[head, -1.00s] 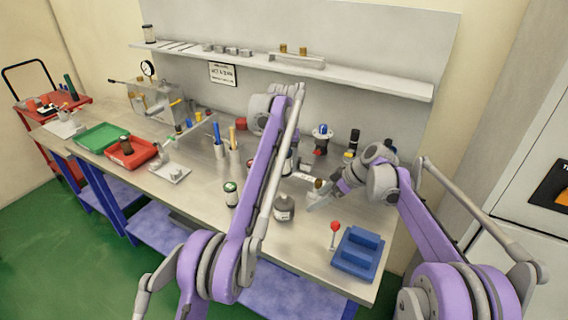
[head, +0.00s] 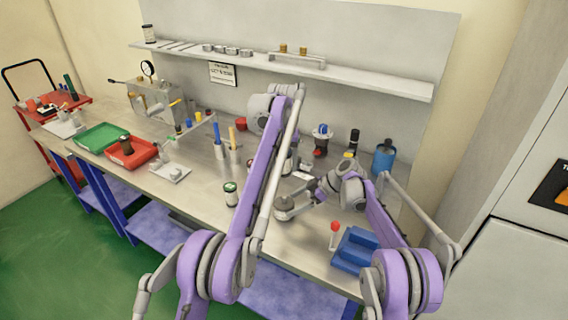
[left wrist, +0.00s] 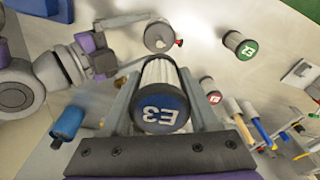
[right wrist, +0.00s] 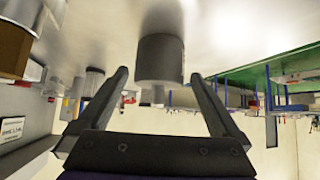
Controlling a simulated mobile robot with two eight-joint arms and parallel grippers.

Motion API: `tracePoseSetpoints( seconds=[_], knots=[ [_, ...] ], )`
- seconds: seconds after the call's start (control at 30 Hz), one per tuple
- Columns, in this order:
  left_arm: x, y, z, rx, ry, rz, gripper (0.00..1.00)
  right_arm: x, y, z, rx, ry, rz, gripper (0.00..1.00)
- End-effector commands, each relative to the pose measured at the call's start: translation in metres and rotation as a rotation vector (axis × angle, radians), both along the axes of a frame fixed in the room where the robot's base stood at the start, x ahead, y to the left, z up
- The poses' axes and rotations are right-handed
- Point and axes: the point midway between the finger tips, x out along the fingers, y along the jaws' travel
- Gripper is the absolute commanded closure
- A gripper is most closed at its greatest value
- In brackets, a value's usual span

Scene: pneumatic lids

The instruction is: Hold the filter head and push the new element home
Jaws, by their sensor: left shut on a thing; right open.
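My left gripper (left wrist: 160,95) is shut on a white element with a blue end cap marked E3 (left wrist: 161,112). In the head view, my arm hides most of this. My right gripper (right wrist: 160,75) is open. A dark grey cylinder (right wrist: 160,60) stands between and just beyond its fingertips; contact cannot be told. That cylinder appears as a round grey body (head: 284,210) in the head view, with my right gripper (head: 308,192) beside it, and in the left wrist view (left wrist: 158,38). I cannot tell whether it is the filter head.
A blue tray (head: 355,250) and red-knobbed stand (head: 335,232) are near the front edge. A blue canister (head: 384,156) stands behind my right arm. Pens in cups (head: 235,152) are left of my left arm.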

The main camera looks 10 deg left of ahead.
Motion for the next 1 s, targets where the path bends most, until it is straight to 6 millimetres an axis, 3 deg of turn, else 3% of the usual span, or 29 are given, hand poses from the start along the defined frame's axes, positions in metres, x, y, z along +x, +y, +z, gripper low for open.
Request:
tracePoseSetpoints(
  seconds=[0.3, 1.0],
  knots=[
    [0.000, 0.000, 0.000, 0.000, 0.000, 0.000, 0.94, 0.001, 0.020, -0.019, 0.000, 0.000, -0.001, 0.00],
    [0.000, 0.000, 0.000, 0.000, 0.000, 0.000, 0.94, 0.002, 0.022, -0.021, 0.000, 0.000, -0.001, 0.00]
  ],
)
